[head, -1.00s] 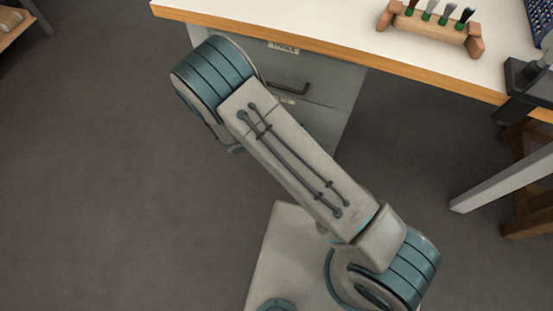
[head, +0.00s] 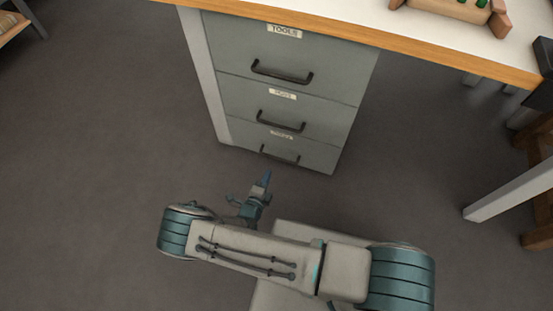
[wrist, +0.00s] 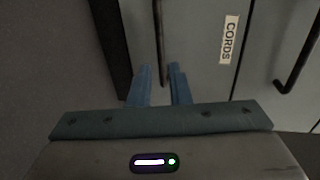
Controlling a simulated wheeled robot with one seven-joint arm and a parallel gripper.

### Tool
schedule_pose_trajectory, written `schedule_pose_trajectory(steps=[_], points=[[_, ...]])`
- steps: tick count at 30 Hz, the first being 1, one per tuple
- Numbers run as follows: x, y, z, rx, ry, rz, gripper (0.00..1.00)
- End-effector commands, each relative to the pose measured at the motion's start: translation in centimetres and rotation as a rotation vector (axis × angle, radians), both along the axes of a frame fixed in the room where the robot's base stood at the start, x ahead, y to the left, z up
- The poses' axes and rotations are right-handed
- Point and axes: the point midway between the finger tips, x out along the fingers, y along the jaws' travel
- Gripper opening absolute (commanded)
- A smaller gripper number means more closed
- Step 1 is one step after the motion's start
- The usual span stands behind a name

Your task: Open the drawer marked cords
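The grey drawer cabinet has three closed drawers. The lowest one, the cords drawer (head: 310,155), has a dark bar handle (head: 280,154); its label is blurred in the head view. In the wrist view the CORDS label (wrist: 229,40) reads clearly, turned sideways, and the same drawer's handle (wrist: 158,40) shows to its left. My gripper (head: 267,174) is just in front of the lowest drawer, near its handle. In the wrist view its two blue fingers (wrist: 161,80) are apart, and the handle appears between them. Whether they touch it cannot be told.
Above are the middle drawer (head: 335,118), whose handle (wrist: 298,65) shows in the wrist view, and the top drawer (head: 340,65), labelled TOOLS. The wooden-edged worktop (head: 420,62) overhangs them. The grey floor (head: 100,150) at left is clear. A table leg (head: 515,188) stands at right.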

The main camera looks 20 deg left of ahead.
Motion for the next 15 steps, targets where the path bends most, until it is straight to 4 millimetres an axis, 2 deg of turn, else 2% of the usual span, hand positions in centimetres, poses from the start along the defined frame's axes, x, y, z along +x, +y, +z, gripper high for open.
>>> schedule_pose_trajectory(steps=[1,9,15], points=[[1.2,-0.2,-0.5,0.0,-0.003,-0.004,0.17],[6.8,-0.6,-1.7,0.003,-0.002,-0.005,0.17],[9.6,-0.8,-2.2,0.003,0.0,-0.004,0.17]])
